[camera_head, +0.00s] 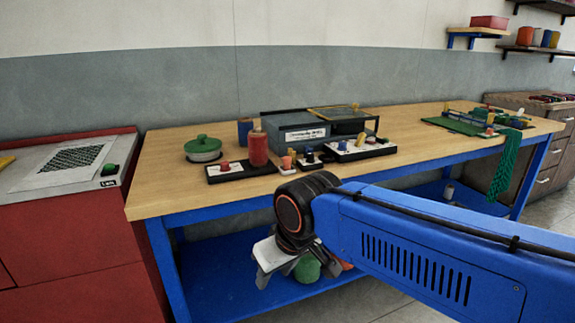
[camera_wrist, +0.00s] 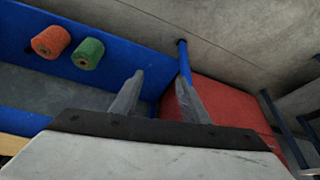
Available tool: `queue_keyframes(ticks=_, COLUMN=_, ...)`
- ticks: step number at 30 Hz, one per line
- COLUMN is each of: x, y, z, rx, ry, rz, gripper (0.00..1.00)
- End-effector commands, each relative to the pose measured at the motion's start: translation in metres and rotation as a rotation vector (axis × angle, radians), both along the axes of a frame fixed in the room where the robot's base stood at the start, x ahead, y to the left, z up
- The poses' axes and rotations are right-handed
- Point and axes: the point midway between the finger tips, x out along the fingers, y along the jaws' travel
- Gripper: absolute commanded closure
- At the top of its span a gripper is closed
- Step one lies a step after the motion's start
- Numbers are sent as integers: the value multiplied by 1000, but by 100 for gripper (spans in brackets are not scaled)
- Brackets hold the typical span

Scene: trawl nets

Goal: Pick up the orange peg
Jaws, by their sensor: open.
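A small orange peg (camera_head: 287,163) stands on a small pale base near the front edge of the wooden table top, among other small pegs and blocks. I take it for the orange peg, though it is small in the head view. My gripper (camera_head: 275,270) hangs in front of the table, below the top and apart from the peg. In the wrist view my gripper (camera_wrist: 157,90) shows two grey fingers spread apart with nothing between them. The peg is not seen in the wrist view.
A red spool (camera_head: 258,149), a black tray (camera_head: 241,171), a grey box (camera_head: 290,130) and a green-lidded pot (camera_head: 203,148) stand around the peg. An orange spool (camera_wrist: 51,41) and a green spool (camera_wrist: 88,53) lie on the blue lower shelf. A red cabinet (camera_head: 70,235) stands left.

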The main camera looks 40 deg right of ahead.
Motion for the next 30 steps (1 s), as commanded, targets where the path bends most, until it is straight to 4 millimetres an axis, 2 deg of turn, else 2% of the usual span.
queue_keyframes(ticks=5, x=28, y=-11, z=44, rx=58, ry=36, rz=-183, gripper=58)
queue_keyframes(ticks=14, x=95, y=-48, z=146, rx=200, ry=122, rz=-683, gripper=58)
queue_keyframes(ticks=21, x=145, y=-89, z=216, rx=293, ry=175, rz=-1093, gripper=58)
queue_keyframes(ticks=30, x=198, y=-151, z=286, rx=381, ry=224, rz=-1612, gripper=58)
